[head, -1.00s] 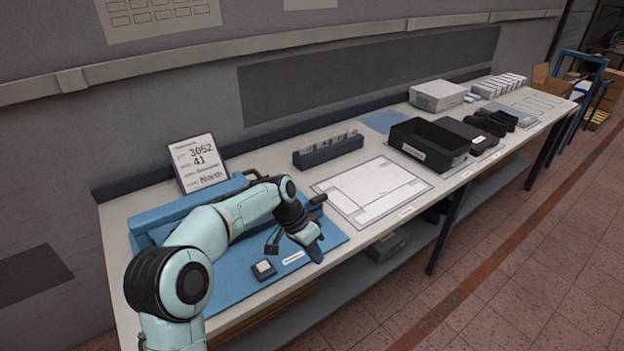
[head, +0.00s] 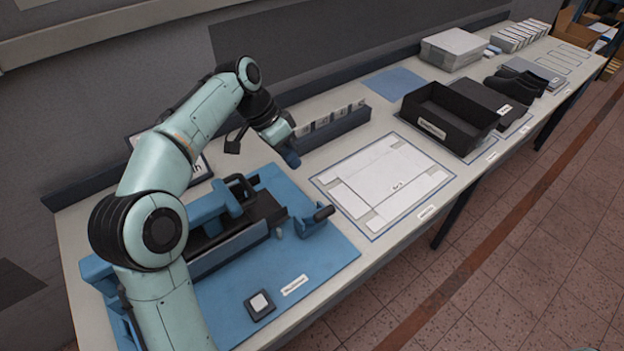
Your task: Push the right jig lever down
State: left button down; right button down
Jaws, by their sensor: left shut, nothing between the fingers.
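The blue jig (head: 205,213) stands on a blue mat (head: 325,262) at the left of the bench, partly hidden by my left arm. At its right end a blue bracket carries the right lever (head: 323,213), a short black handle that sticks up tilted to the right. A black looped handle (head: 237,192) stands on the jig left of it. My left gripper (head: 291,158) is shut and empty. It hangs behind and above the right lever in the picture, clear of it, with its tip pointing down. My right gripper is not in view.
A small square button box (head: 260,304) sits on the mat near the front edge. A dark rack (head: 335,128) stands behind the gripper. A marked white sheet (head: 390,184) lies to the right, then a black open bin (head: 448,120).

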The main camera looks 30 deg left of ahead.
aim_at(314, 213)
pick_arm(q)
jog(key=shift+w+a, duration=0.1)
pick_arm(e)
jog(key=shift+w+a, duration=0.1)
pick_arm(q)
jog(key=shift+r, duration=0.1)
